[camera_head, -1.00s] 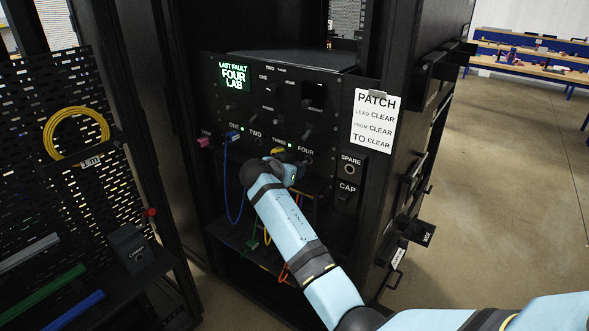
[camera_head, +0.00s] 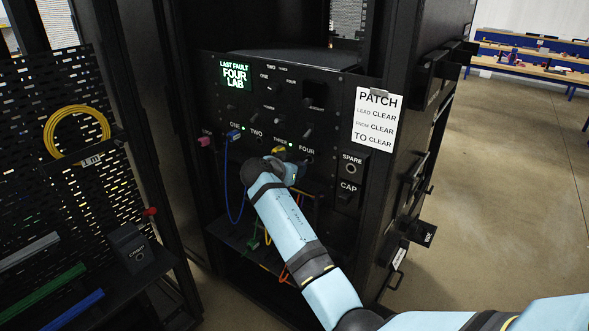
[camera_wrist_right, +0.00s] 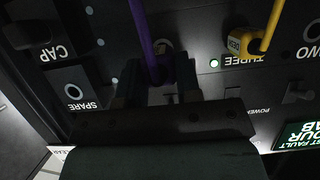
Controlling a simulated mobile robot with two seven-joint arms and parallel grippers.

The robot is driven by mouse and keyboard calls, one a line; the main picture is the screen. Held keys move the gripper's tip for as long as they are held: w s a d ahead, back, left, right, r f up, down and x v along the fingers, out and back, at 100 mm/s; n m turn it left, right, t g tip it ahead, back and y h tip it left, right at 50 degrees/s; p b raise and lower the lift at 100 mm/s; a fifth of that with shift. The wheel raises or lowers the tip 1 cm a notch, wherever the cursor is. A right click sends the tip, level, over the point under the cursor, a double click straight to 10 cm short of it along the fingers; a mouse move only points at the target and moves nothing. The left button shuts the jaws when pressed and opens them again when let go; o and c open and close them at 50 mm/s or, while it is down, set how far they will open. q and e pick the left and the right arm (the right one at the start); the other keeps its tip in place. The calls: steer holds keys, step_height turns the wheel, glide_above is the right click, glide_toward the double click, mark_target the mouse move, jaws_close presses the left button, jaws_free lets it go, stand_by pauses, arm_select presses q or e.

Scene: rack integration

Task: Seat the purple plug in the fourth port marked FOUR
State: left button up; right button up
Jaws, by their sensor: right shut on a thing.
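In the right wrist view, which is upside down, my right gripper (camera_wrist_right: 157,88) is shut on the purple plug (camera_wrist_right: 165,70). Its purple cable (camera_wrist_right: 143,25) runs to the top edge. A round port (camera_wrist_right: 163,46) shows just beyond the plug, left of port THREE; its label is hidden there. I cannot tell whether the plug touches it. My left gripper is not in view.
A yellow plug (camera_wrist_right: 240,42) sits in port THREE, close beside the gripper. A blue plug (camera_head: 234,135) sits by ONE and a pink plug (camera_head: 204,141) is left of it. The SPARE port (camera_head: 351,168) and CAP (camera_head: 348,189) are to the right. Cables hang below.

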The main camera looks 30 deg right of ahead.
mark_target(300, 162)
stand_by(0.4)
steer(key=shift+w+d+b, duration=0.15)
steer(key=shift+d+b, duration=0.15)
steer(key=shift+d, duration=0.05)
stand_by(0.3)
steer(key=shift+w+d+b, duration=0.25)
steer(key=shift+w+d, duration=0.1)
steer(key=shift+d, duration=0.4)
steer(key=shift+w+d+b, duration=0.25)
steer(key=shift+w+d, duration=0.05)
steer(key=shift+d, duration=0.4)
steer(key=o, duration=1)
steer(key=b+v, duration=0.1)
steer(key=v, duration=1.2)
steer(key=shift+s+a, duration=0.25)
steer(key=shift+a, duration=0.1)
steer(key=shift+r, duration=0.1)
